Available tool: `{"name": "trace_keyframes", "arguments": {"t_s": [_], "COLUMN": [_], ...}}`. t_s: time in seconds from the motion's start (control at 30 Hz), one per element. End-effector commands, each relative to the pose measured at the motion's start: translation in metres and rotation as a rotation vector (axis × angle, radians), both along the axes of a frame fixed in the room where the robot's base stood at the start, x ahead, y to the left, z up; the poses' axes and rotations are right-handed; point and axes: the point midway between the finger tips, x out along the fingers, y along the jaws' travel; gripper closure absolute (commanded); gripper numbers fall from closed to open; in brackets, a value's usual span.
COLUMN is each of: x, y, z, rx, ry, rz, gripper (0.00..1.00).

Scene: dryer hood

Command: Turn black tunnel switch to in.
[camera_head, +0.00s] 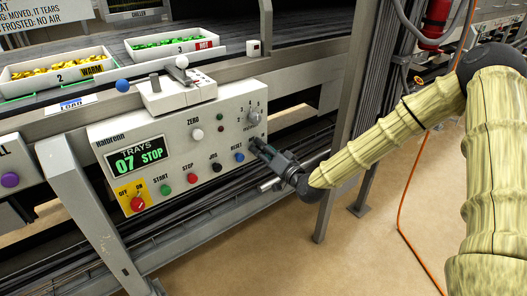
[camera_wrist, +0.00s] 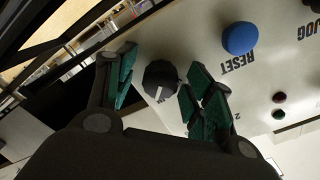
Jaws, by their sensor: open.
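In the wrist view the black tunnel switch (camera_wrist: 161,79) is a round dark knob on the pale panel, between my two green-padded fingers. My gripper (camera_wrist: 163,84) is open around it, with a gap visible on both sides. Small pale marks show at the knob's lower edge, too small to read surely, so its setting cannot be told.
The blue RESET button (camera_head: 240,157) is just beside my gripper; it also shows in the wrist view (camera_wrist: 240,38). A grey numbered dial (camera_head: 254,118) sits above. Black JOG (camera_head: 217,167) and red STOP (camera_head: 192,178) buttons lie left. A metal post (camera_head: 345,120) stands right.

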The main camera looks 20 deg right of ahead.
Motion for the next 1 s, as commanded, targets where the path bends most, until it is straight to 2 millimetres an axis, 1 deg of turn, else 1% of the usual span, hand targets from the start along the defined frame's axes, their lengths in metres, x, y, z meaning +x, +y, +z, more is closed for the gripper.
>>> {"name": "trace_keyframes", "arguments": {"t_s": [0.17,0.27,0.37,0.7,0.83,1.0], "x": [-0.004,-0.013,-0.027,-0.085,-0.101,-0.111], "y": [-0.002,-0.006,-0.011,-0.032,-0.038,-0.041], "z": [0.0,0.0,0.0,0.0,0.0,0.0], "rx": [0.0,0.0,0.002,0.003,0.001,0.0], "ry": [0.0,0.002,0.001,0.001,0.001,-0.001], "rz": [0.0,-0.001,-0.001,-0.001,-0.002,-0.001], "gripper": [0.47,0.47,0.47,0.47,0.47,0.47]}}
